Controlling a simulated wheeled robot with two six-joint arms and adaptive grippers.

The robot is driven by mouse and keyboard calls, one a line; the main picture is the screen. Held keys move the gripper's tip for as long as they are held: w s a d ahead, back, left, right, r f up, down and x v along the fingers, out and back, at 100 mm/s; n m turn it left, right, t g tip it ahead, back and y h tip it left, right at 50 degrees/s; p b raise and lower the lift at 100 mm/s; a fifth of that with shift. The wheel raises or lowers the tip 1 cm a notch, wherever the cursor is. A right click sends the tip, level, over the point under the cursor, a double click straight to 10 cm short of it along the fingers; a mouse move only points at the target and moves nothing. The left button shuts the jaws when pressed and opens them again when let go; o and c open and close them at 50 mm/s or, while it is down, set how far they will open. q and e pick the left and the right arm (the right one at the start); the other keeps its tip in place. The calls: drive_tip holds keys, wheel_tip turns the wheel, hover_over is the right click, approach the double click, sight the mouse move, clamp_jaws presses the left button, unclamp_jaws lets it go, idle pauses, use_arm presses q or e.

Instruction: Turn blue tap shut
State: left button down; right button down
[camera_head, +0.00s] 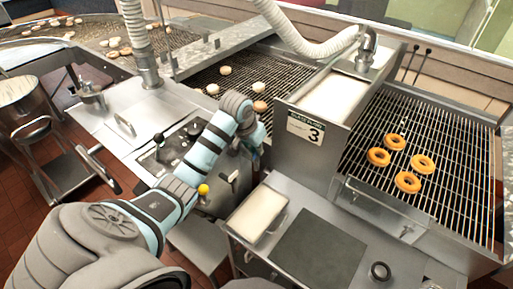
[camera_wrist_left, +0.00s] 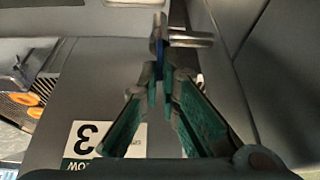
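The blue tap (camera_wrist_left: 158,46) shows in the left wrist view as a narrow blue handle beside a metal fitting (camera_wrist_left: 190,39). My left gripper (camera_wrist_left: 163,78) has its green-lined fingers drawn close together at the tips, with the blue handle between them. The fingers look shut on it, though their exact contact is hard to see. In the head view my left gripper (camera_head: 257,143) is mostly hidden behind its own wrist, beside the grey glaze tank marked 3 (camera_head: 305,131). The tap cannot be made out clearly there. My right gripper is not in view.
A wire conveyor (camera_head: 385,205) with several glazed rings lies right of the tank. A pale-filled tray (camera_head: 258,214) and a dark mat (camera_head: 318,250) lie on the counter in front. A yellow knob (camera_head: 203,189) is close to my left arm. A metal pot (camera_head: 20,103) stands at the left.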

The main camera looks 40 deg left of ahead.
use_arm(q)
drive_tip(key=shift+m, duration=0.4)
drive_tip(key=c, duration=1.8)
unclamp_jaws()
drive_tip(key=shift+r, duration=0.1)
drive_tip(key=v, duration=0.7)
drive_tip(key=shift+r, duration=0.2)
drive_tip(key=shift+a, duration=0.1)
